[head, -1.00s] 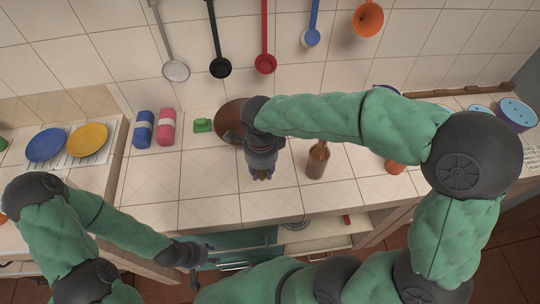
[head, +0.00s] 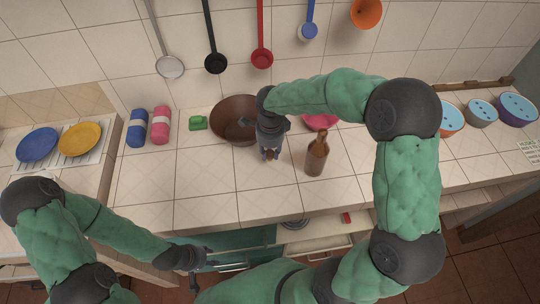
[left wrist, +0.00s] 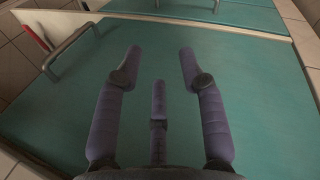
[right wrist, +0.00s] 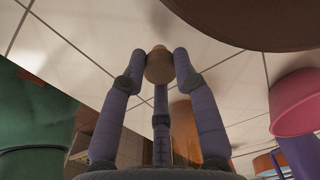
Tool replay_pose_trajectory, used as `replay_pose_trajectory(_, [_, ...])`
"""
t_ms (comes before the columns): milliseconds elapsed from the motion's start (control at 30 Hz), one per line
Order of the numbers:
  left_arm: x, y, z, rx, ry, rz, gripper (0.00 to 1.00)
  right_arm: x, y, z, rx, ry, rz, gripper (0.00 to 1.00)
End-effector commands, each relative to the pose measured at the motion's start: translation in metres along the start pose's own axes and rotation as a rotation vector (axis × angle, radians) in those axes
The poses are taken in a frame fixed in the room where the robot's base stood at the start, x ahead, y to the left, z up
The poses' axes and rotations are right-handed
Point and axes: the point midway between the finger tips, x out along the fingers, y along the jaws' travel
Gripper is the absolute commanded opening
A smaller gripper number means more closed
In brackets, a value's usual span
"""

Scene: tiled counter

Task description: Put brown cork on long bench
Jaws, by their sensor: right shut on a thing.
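The brown cork (right wrist: 159,66) is held between the fingertips of my right gripper (right wrist: 160,62). In the head view my right gripper (head: 270,153) points down over the long tiled bench (head: 235,205), between a brown bowl and a brown bottle. The cork shows only as a small tan spot there, and I cannot tell whether it touches the bench. My left gripper (head: 194,264) is low in front of the bench, by a teal panel. In the left wrist view its fingers (left wrist: 161,52) are spread and empty in front of the panel (left wrist: 240,85).
The brown bowl (head: 232,122) stands left of my right gripper, the brown bottle (head: 317,157) right of it. A pink bowl (head: 320,122) is behind. A green item (head: 198,123) and blue and pink rolls (head: 160,128) stand left. The bench's front middle is clear.

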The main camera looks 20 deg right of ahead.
Motion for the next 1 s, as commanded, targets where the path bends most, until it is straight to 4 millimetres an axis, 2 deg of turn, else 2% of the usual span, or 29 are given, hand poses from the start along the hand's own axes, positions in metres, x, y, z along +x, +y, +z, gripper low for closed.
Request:
replay_pose_trajectory(33, [0.004, -0.001, 0.000, 0.000, 0.000, 0.000, 0.40, 0.011, 0.002, 0.000, -0.001, 0.002, 0.005, 0.17])
replay_pose_trajectory(133, [0.005, -0.002, 0.000, 0.000, 0.000, 0.000, 0.40, 0.021, 0.002, 0.000, -0.001, 0.001, 0.003, 0.17])
replay_pose_trajectory(533, [0.009, -0.003, 0.000, 0.000, 0.000, 0.000, 0.40, 0.026, 0.002, 0.000, -0.001, 0.000, 0.002, 0.17])
replay_pose_trajectory(567, [0.009, -0.003, 0.000, 0.000, 0.000, 0.000, 0.40, 0.025, 0.002, 0.000, -0.001, 0.000, 0.002, 0.35])
replay_pose_trajectory(600, [0.008, -0.003, 0.000, 0.000, 0.000, 0.000, 0.40, 0.025, 0.002, 0.000, -0.001, 0.000, 0.002, 0.47])
replay_pose_trajectory(633, [0.008, -0.003, 0.000, 0.000, 0.000, 0.000, 0.40, 0.025, 0.002, 0.000, -0.001, 0.000, 0.002, 0.53])
replay_pose_trajectory(1000, [0.006, -0.002, 0.000, 0.000, 0.000, 0.000, 0.40, 0.023, 0.002, 0.000, -0.001, 0.000, 0.002, 0.53])
